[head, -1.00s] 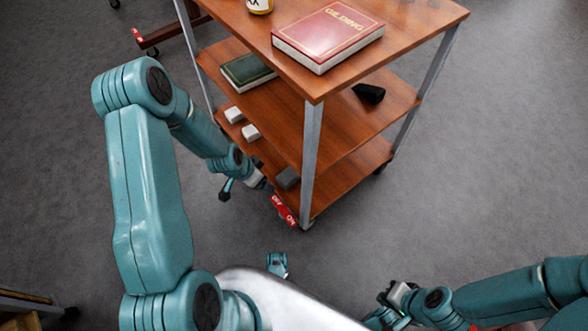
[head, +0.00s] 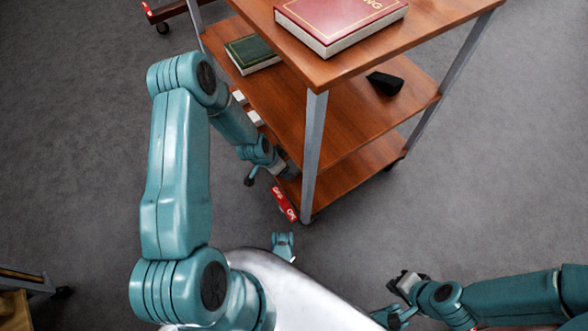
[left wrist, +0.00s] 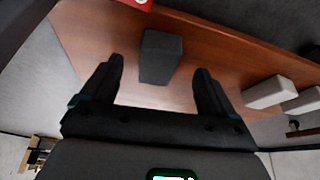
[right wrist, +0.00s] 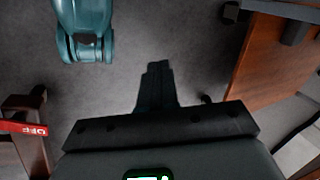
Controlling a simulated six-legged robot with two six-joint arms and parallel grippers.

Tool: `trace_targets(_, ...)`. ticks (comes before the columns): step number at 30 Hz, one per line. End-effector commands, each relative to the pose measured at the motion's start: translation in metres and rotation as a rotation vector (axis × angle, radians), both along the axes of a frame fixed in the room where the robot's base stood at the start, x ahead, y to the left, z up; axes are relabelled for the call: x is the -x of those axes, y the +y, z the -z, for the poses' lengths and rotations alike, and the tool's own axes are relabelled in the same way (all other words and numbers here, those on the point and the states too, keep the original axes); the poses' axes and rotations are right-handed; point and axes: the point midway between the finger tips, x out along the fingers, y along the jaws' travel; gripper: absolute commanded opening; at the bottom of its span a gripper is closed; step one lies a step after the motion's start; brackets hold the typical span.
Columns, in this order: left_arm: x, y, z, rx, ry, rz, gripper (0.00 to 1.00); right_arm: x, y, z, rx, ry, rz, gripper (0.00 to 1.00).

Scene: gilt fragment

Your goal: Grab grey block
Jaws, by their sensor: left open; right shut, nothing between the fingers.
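The grey block (left wrist: 161,57) shows in the left wrist view, dark grey, on a brown wooden shelf. My left gripper (left wrist: 158,85) is open, with the block ahead of and between the lines of its fingers; I cannot tell whether they touch it. In the head view my left gripper (head: 284,168) reaches to the lower shelf of the cart, and the arm and cart post hide the block there. My right gripper (right wrist: 158,68) is shut and empty over the floor, away from the cart; it also shows in the head view (head: 405,283).
The wooden cart has a bottom shelf (head: 345,180), a middle shelf with a green book (head: 250,52) and black object (head: 384,83), and a red book (head: 335,20) on top. A metal post (head: 313,150) stands near my left gripper. White blocks (left wrist: 268,91) lie beside the grey one.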

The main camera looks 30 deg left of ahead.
Motion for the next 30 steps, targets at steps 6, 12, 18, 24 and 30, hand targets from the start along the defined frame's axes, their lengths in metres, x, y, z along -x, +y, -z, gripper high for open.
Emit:
trace_targets(6, -0.006, -0.001, 0.015, 0.000, -0.001, 0.000, 0.88, -0.005, -0.001, 0.010, 0.003, -0.018, 0.001, 0.00)
trace_targets(12, -0.018, -0.005, 0.048, -0.001, -0.001, 0.000, 0.88, -0.021, -0.004, 0.034, 0.013, -0.070, 0.008, 0.00)
trace_targets(18, -0.023, -0.006, 0.054, 0.000, -0.001, 0.000, 0.88, -0.027, -0.005, 0.035, 0.018, -0.090, 0.010, 0.00)
trace_targets(24, -0.023, -0.006, 0.053, -0.001, -0.001, 0.000, 0.59, -0.026, -0.005, 0.035, 0.017, -0.089, 0.011, 0.00)
trace_targets(30, -0.023, -0.006, 0.053, 0.000, -0.001, -0.001, 0.33, -0.026, -0.005, 0.035, 0.017, -0.088, 0.011, 0.00)
